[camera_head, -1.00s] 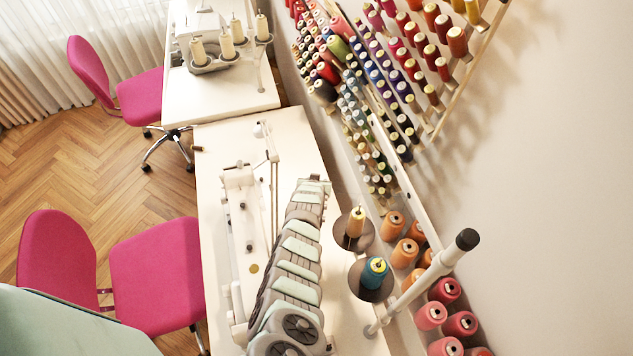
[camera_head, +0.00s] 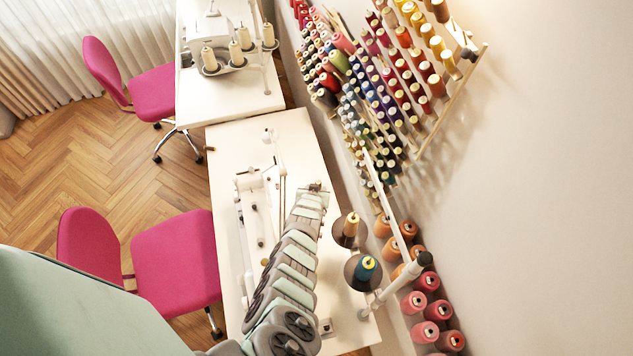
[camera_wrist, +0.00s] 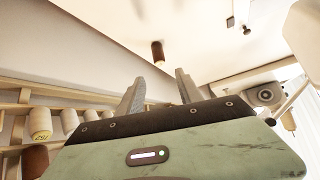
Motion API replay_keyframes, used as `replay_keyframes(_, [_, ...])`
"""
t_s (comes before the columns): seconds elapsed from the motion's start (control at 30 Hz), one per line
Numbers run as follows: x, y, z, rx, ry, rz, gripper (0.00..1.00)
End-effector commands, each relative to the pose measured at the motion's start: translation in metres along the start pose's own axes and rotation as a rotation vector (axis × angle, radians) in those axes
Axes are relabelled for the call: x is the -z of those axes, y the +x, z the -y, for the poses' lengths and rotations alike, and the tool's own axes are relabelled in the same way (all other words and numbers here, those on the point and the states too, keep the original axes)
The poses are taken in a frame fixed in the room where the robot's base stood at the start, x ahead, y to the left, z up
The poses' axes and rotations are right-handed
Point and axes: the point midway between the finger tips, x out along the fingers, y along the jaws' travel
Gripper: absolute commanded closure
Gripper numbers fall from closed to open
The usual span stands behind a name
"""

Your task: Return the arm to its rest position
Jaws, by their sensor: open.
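My arm, in grey and pale green segments, reaches up the middle of the head view over the near white sewing table (camera_head: 300,140). Its tip, with my gripper (camera_head: 316,187), is small there and its fingers are hard to make out. In the wrist view my gripper (camera_wrist: 158,84) shows two grey fingers spread apart with nothing between them. A brown spool (camera_wrist: 158,52) appears beyond the fingertips, apart from them.
Two thread cones on dark discs, one orange (camera_head: 350,228) and one teal (camera_head: 364,268), stand close right of my arm. A white post (camera_head: 400,284) and a wall thread rack (camera_head: 470,75) are farther right. Pink chairs (camera_head: 175,262) stand left. Open floor (camera_head: 60,165) lies left.

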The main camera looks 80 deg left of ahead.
Motion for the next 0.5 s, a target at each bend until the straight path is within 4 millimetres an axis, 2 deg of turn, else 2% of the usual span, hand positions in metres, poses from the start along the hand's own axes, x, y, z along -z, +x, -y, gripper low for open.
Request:
replay_keyframes(0.1, [0.0018,-0.0088,-0.0004,-0.001,0.0,0.001,0.57])
replay_keyframes(0.5, [0.0001,-0.0096,-0.0009,-0.001,-0.001,-0.001,0.57])
